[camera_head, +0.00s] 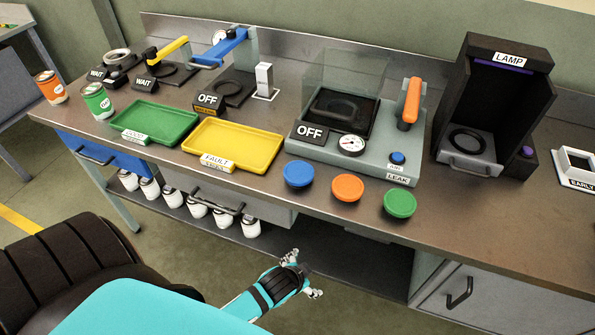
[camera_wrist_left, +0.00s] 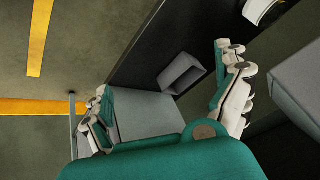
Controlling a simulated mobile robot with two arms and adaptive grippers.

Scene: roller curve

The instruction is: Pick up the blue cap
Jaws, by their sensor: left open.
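The blue cap (camera_head: 298,174) is a flat round disc lying near the front edge of the workbench, left of an orange cap (camera_head: 347,188) and a green cap (camera_head: 400,203). My left gripper (camera_head: 303,275) is below and in front of the bench edge, apart from the blue cap. Its fingers are spread with nothing between them. In the left wrist view the open left gripper (camera_wrist_left: 163,72) shows a finger on each side, and no cap is visible there. My right gripper is not in view.
Behind the caps stands the leak tester (camera_head: 350,135) with an orange handle. A yellow tray (camera_head: 275,141) and a green tray (camera_head: 185,119) lie to the left. The LAMP box (camera_head: 495,100) stands at the right. A lower shelf (camera_head: 270,241) holds several white cans.

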